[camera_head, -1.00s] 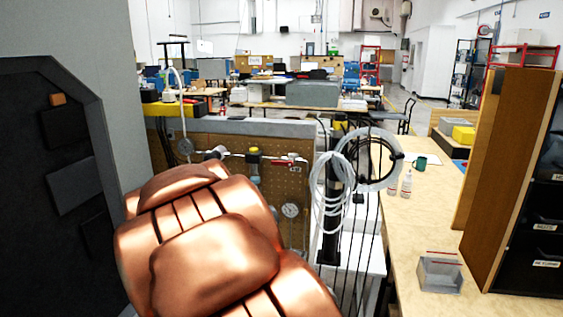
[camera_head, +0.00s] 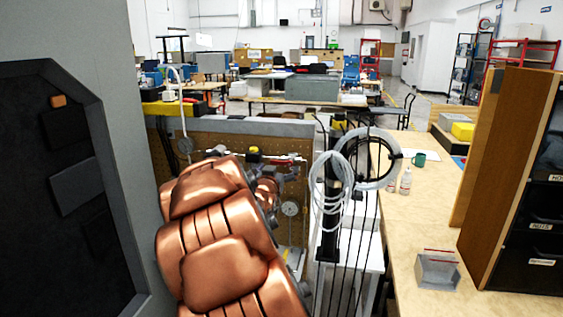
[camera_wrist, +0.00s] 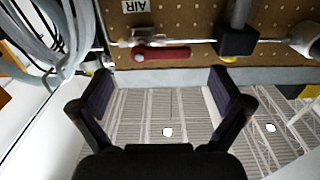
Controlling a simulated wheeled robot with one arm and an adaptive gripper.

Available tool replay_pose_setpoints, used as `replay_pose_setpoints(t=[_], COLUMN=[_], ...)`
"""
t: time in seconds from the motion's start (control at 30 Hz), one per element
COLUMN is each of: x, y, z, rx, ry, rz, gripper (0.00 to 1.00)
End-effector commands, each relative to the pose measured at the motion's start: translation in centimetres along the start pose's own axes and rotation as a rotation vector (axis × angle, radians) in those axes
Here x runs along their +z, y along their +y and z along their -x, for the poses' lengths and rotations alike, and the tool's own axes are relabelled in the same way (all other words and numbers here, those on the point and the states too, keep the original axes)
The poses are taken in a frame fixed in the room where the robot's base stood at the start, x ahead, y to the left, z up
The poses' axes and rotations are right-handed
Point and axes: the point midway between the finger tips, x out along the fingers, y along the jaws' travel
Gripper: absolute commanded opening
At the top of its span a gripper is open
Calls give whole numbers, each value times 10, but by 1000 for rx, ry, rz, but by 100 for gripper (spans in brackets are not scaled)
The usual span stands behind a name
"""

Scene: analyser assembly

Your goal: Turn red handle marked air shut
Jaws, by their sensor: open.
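The red handle (camera_wrist: 162,54) shows in the wrist view, lying lengthwise roughly parallel to the thin metal pipe (camera_wrist: 185,42) just above it. The AIR label (camera_wrist: 136,6) is upside down above the handle's left end, on the brown pegboard (camera_wrist: 185,15). My gripper (camera_wrist: 162,88) is open and empty. Its two dark fingers stand apart, below the handle in the picture, with no contact visible.
A black valve block (camera_wrist: 237,41) sits on the pipe right of the handle. Coiled pale tubing (camera_wrist: 45,45) hangs at the left in the wrist view; the coils (camera_head: 330,190) hang right of my arm in the head view. A gauge (camera_head: 290,208) is on the pegboard.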

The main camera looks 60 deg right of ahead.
Motion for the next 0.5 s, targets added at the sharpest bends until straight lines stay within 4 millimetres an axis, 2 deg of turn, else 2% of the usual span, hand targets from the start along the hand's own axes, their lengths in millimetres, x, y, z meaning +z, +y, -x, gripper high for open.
replay_pose_setpoints(t=[0.2,0.5], x=[-1,1], y=[0,0], z=[-26,-49], rx=[-1,-1], ry=[-2,-5], rz=[0,1], gripper=[100,100])
